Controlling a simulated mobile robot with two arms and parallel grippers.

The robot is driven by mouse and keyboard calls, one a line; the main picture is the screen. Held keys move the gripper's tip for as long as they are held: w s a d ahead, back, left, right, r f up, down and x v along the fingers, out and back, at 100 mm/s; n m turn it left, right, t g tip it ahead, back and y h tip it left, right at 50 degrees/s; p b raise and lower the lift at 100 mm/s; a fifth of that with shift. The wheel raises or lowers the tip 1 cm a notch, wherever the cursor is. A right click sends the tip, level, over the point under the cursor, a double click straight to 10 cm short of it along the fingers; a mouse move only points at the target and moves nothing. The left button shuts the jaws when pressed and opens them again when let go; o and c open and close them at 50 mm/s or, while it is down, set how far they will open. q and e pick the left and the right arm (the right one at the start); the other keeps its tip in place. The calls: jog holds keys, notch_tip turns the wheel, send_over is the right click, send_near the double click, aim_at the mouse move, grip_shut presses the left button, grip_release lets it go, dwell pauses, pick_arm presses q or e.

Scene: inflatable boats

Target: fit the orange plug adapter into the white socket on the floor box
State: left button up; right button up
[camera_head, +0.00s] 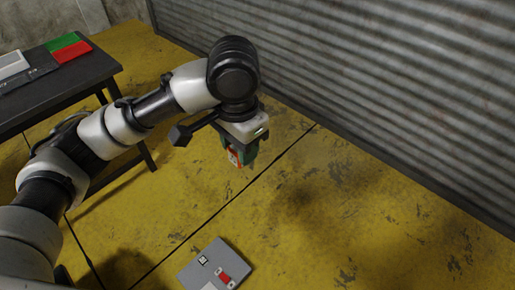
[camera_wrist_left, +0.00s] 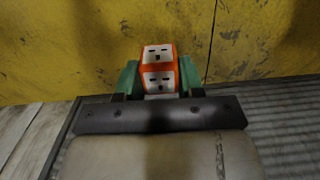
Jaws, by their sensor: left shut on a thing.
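My left gripper (camera_head: 240,152) hangs over the yellow floor, near the corrugated wall. It is shut on the orange plug adapter (camera_head: 234,157), which is mostly hidden by the gripper in the head view. In the left wrist view the adapter (camera_wrist_left: 158,66) sits between the green fingers of the gripper (camera_wrist_left: 158,80), with two white outlet faces showing. The grey floor box (camera_head: 217,259) lies on the floor at the bottom of the head view, below and apart from the gripper. It has a red part and pale patches on top; I cannot tell which is the white socket. My right gripper is not in view.
A dark table (camera_head: 60,93) stands at the left, with a green and red block (camera_head: 69,48) and a grey item (camera_head: 14,66) on it. A corrugated metal wall (camera_head: 390,70) runs along the right. The floor between gripper and box is clear.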

pick_arm(q)
jog(key=s+a+r+n, duration=0.2)
jog(key=a+r+n, duration=0.1)
jog(key=r, duration=0.1)
jog(key=shift+s+a+r+n, duration=0.2)
jog(key=shift+s+a+n, duration=0.05)
jog(key=shift+s+n, duration=0.05)
jog(key=w+d+n, duration=0.4)
jog(key=w+d, duration=0.4)
jog(key=d, duration=0.2)
jog(key=shift+n, duration=0.3)
jog(key=s+a+f+m, duration=0.1)
jog(key=a+f+m, duration=0.1)
jog(key=f+m, duration=0.3)
jog(key=s+a+f+m, duration=0.2)
jog(key=f+m, duration=0.3)
jog(key=m, duration=0.7)
jog(key=shift+a, duration=0.5)
